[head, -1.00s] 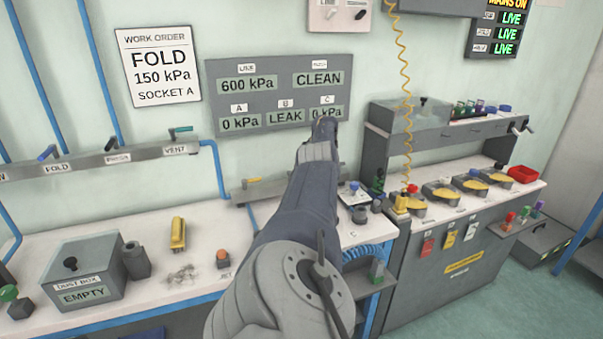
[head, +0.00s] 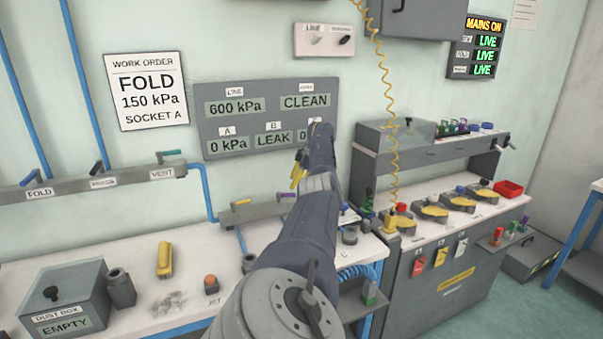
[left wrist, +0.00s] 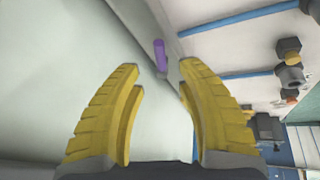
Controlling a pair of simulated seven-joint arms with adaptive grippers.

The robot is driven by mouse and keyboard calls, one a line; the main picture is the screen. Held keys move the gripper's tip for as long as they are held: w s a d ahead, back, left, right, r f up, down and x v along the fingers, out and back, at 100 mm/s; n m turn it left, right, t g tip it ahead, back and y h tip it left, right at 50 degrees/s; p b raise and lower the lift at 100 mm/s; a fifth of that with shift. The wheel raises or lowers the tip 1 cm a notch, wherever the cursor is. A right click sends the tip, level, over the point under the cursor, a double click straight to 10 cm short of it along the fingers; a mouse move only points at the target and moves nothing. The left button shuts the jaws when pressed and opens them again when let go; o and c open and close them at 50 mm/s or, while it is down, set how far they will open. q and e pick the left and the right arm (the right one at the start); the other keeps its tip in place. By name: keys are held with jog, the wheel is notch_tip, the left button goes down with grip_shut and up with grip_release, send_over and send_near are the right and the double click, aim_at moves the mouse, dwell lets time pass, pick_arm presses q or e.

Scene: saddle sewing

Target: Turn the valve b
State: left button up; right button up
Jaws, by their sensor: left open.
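A short grey rail (head: 262,214) on the wall carries small valve handles, a yellow one (head: 241,202) at its left and a purple one (head: 288,194) further right. I cannot read which is valve b. In the left wrist view the purple handle (left wrist: 160,55) stands on the rail, beyond and between my fingertips, with no visible contact. My left gripper (head: 297,173) has yellow fingers and hangs above the rail in front of the gauge panel. It is open and empty in the left wrist view (left wrist: 160,72). My left arm hides the rail's right end. My right gripper is out of view.
The gauge panel (head: 215,95) reads LEAK under B. Another rail (head: 85,181) with FOLD, PRESS and VENT handles runs to the left. The bench below holds a dust box (head: 65,300) and a yellow tool (head: 164,260). A coiled yellow hose (head: 391,100) hangs to the right.

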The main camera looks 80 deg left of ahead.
pick_arm(q)
jog(key=shift+v, duration=2.8)
jog(key=shift+o, duration=0.3)
